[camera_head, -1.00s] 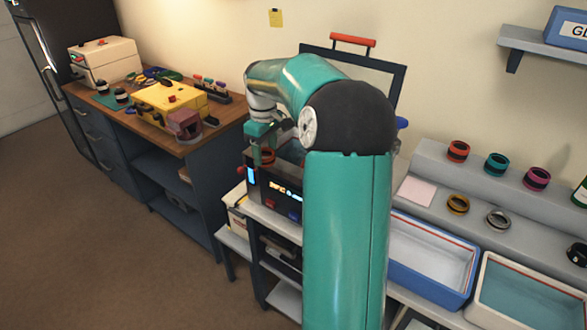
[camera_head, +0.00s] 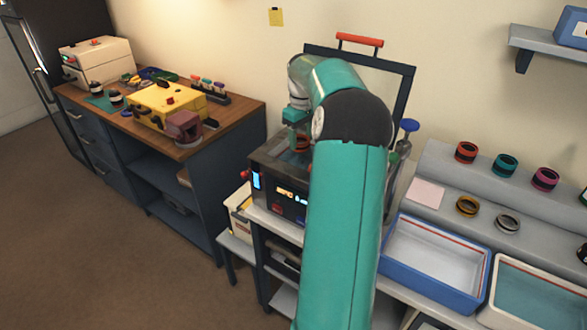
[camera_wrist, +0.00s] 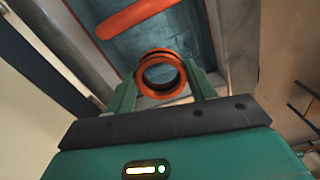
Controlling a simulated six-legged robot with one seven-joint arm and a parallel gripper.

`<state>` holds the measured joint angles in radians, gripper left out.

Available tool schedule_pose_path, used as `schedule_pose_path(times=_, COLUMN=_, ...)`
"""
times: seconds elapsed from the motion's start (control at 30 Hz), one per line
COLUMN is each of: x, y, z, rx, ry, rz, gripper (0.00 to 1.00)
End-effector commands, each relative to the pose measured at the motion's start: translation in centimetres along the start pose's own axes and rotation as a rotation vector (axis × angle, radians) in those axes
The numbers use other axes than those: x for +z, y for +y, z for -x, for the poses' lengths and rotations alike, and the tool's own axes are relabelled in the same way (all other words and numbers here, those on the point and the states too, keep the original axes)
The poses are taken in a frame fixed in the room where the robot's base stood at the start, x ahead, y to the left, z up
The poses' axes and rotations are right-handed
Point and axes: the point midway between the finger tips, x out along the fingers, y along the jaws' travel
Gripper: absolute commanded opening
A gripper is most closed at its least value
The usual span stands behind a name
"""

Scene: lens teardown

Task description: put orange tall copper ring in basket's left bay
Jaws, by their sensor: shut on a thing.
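My gripper (camera_wrist: 160,88) is shut on the orange copper ring (camera_wrist: 161,94), which has a dark band and shows between the two fingers in the wrist view. In the head view the ring (camera_head: 302,143) is a small orange patch below my gripper (camera_head: 296,140), partly hidden by my arm. They are over the open top of a dark machine (camera_head: 268,192) with a lit display. The wrist view shows metal walls and a bluish surface with an orange bar (camera_wrist: 138,17) beyond the ring. I cannot make out the basket or its left bay clearly.
The machine's raised lid (camera_head: 400,95) has a red handle. A blue tray (camera_head: 428,282) and a cream tray (camera_head: 493,290) stand at right, below stepped shelves with several rings. A wooden bench (camera_head: 235,113) with a yellow box (camera_head: 165,103) is at left.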

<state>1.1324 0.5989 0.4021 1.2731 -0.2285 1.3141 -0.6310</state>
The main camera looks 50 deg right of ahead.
Motion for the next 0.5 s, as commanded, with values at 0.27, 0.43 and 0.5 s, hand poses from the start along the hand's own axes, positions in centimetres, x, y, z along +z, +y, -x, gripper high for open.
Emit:
schedule_pose_path(times=0.27, x=0.6, y=0.3, z=-4.2, rx=-0.001, ry=-0.002, rz=-0.005, gripper=0.26)
schedule_pose_path(times=0.43, x=0.6, y=0.2, z=-5.8, rx=-0.001, ry=-0.002, rz=-0.003, gripper=0.26)
schedule_pose_path(times=0.5, x=0.5, y=0.1, z=-7.1, rx=-0.002, ry=-0.003, rz=-0.003, gripper=0.26)
